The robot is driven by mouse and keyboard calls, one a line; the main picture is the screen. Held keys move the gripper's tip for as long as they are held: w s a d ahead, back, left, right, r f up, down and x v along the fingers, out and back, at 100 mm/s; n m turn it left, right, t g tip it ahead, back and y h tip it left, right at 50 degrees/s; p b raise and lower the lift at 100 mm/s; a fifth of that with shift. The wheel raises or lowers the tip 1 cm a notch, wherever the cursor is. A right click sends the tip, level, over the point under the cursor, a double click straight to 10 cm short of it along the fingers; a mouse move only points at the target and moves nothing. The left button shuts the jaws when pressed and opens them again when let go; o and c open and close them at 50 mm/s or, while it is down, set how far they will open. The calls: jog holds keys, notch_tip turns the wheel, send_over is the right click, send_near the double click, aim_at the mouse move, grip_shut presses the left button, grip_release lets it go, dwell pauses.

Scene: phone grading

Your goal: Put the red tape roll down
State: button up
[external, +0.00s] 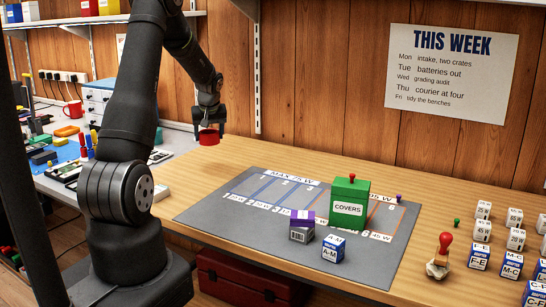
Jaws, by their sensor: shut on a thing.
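The red tape roll (209,138) is in the external view, left of the middle. My gripper (208,127) is right above it, pointing down and shut on it. The roll appears held in the air near the left end of the wooden bench (240,150), beyond the grey mat's far left corner. The gripper's fingertips are small here, and the roll's far side is hidden.
The grey mat (215,205) has marked lanes. On it stand a green COVERS box (349,203), a purple box (302,225) and an A-M block (333,249). Bare wood surrounds the mat's far edge.

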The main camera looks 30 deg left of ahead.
send_over(188, 164)
jog(key=s+d, duration=0.1)
notch_tip(188, 164, down, 7)
jog(key=shift+d+r, duration=0.1)
jog(key=shift+r, duration=0.1)
jog(key=shift+f, duration=2)
jog(key=shift+f, duration=0.15)
jog(key=o, duration=1)
jog(key=v, duration=1.2)
